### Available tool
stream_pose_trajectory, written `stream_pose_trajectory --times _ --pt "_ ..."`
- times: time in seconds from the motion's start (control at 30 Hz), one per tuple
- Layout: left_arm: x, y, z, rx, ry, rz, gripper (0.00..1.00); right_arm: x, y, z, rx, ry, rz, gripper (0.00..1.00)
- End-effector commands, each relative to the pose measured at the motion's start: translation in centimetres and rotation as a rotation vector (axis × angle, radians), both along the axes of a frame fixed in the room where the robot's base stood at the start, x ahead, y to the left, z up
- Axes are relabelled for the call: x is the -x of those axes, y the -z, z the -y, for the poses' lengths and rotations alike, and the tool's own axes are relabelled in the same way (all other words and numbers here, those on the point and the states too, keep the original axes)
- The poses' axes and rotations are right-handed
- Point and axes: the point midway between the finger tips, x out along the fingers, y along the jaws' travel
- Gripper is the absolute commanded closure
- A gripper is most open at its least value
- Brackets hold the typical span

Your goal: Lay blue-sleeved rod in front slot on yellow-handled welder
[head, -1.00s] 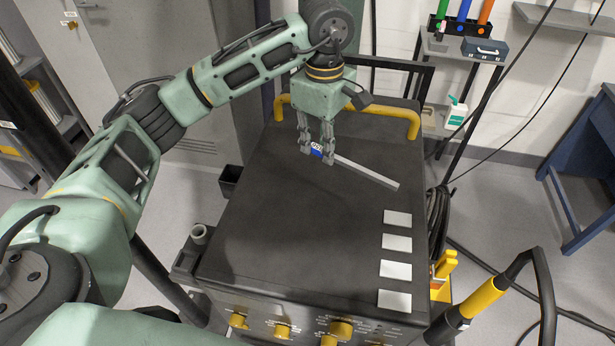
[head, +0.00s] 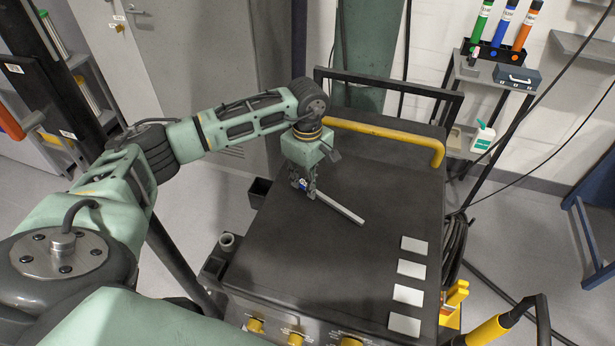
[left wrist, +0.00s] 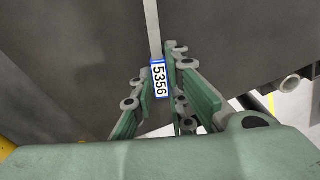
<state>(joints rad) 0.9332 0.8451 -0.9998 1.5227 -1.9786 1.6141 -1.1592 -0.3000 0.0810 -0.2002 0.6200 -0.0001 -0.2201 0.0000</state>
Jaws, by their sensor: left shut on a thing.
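The yellow-handled welder is a black box; its broad flat top (head: 300,265) shows in the head view, with its yellow handle (head: 385,135) along the far side. My left gripper (head: 303,187) is over the far left part of this top, shut on the blue-sleeved rod (head: 340,209). The rod's bare grey length points right and toward the front. I cannot tell whether it touches the top. In the left wrist view the blue sleeve (left wrist: 159,78), with a white label reading 5356, sits between the fingers. I cannot make out a front slot. My right gripper is out of view.
Several white plates (head: 408,295) lie in a row along the top's right side. Yellow knobs (head: 295,338) line the front. A shelf behind holds coloured tubes (head: 500,25), a blue-grey case (head: 518,77) and a white bottle (head: 482,136). The top's middle is clear.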

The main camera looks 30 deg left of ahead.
Motion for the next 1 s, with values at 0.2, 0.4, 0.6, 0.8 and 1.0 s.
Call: stream_pose_trajectory --times 0.2,0.4,0.6,0.8,1.0 --pt "0.0 0.2 0.0 0.0 0.001 0.001 1.0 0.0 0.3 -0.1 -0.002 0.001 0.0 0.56" --pt "0.0 0.3 0.0 0.0 0.0 0.001 0.77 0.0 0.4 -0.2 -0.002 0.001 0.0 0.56" --pt "0.0 0.3 0.0 0.0 0.0 0.001 0.68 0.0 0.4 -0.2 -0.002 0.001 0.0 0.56" --pt "0.0 0.2 0.0 0.001 0.0 0.001 0.68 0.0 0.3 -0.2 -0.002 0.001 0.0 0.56" --pt "-0.2 -1.3 0.0 0.002 0.0 0.006 0.68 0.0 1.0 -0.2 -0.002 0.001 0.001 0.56"
